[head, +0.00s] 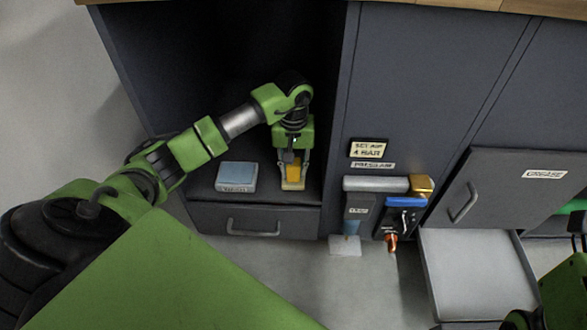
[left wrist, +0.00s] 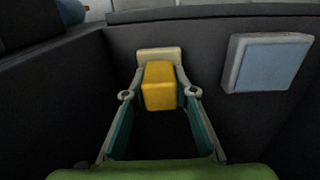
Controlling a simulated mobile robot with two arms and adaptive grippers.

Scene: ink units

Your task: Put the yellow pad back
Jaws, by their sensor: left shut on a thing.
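The yellow pad (head: 293,168) is a yellow block between the fingers of my left gripper (head: 292,170), in the dark open bay of the cabinet. The left wrist view shows the yellow pad (left wrist: 159,87) gripped from both sides by the fingertips of my left gripper (left wrist: 160,95). A cream-coloured plate (left wrist: 158,54) shows at its far end; whether it is part of the pad I cannot tell. A blue pad (head: 237,176) with a pale rim lies on the bay floor to the left, apart from the gripper; it also shows in the left wrist view (left wrist: 268,63).
A closed drawer (head: 253,221) is below the bay. To the right are labelled signs (head: 368,149), a grey and blue fixture with a brass end (head: 420,185), an open grease door (head: 510,185) and a pulled-out tray (head: 475,265). Parts of my right arm show at the lower right edge.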

